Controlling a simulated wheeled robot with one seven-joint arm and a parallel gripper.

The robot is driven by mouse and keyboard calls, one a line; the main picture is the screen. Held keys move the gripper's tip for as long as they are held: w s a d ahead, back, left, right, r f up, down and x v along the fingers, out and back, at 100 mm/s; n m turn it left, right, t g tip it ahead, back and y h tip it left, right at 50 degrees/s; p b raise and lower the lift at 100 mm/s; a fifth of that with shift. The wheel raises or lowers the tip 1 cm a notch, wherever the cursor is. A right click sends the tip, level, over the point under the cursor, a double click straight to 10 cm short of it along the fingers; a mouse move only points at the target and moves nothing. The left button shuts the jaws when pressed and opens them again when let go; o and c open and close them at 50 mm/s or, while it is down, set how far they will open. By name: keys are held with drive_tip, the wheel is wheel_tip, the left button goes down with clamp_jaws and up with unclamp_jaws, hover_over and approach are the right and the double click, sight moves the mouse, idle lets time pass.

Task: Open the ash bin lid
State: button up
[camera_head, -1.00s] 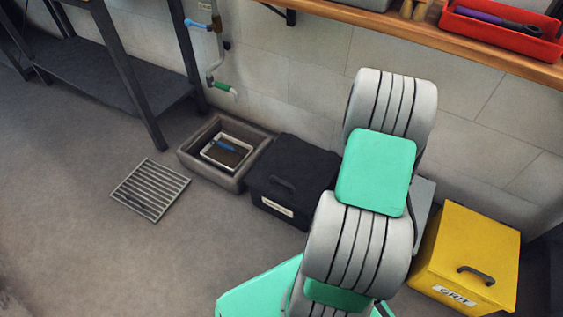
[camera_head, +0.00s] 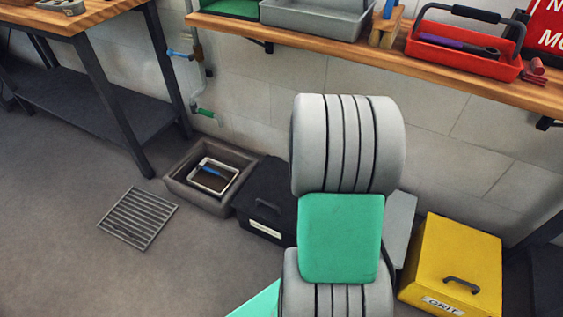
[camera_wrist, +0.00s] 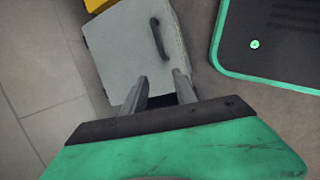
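In the wrist view a flat grey lid (camera_wrist: 128,48) with a dark bar handle (camera_wrist: 159,38) lies beyond my gripper. My gripper (camera_wrist: 160,82) is open and empty; its two fingers show over the lid's near edge, with the handle farther out. I cannot tell whether the fingers touch the lid. In the head view part of the grey box (camera_head: 399,225) shows behind my arm, between the black and yellow boxes. A black lidded box (camera_head: 268,197) has a label too small to read. I cannot tell by label which is the ash bin. My arm hides my gripper there.
A yellow box (camera_head: 460,262) marked GRIT stands right of the grey box; its edge also shows in the wrist view (camera_wrist: 97,4). A stone trough (camera_head: 177,188) and floor grate (camera_head: 139,217) are at left. A wooden shelf (camera_head: 350,47) runs above.

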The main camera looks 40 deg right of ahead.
drive_tip(key=w+a+r+m+t+y+p, duration=0.1)
drive_tip(key=w+a+r+p, duration=0.3)
drive_tip(key=a+r, duration=0.4)
drive_tip(key=w+a+r+m+t+p, duration=0.1)
drive_tip(key=w+a+r+p, duration=0.3)
drive_tip(key=a+r, duration=0.4)
drive_tip(key=shift+w+r+m+t+y, duration=0.3)
drive_tip(key=shift+w+r+t+y, duration=0.15)
drive_tip(key=shift+w+r, duration=0.2)
drive_tip(key=shift+d, duration=0.1)
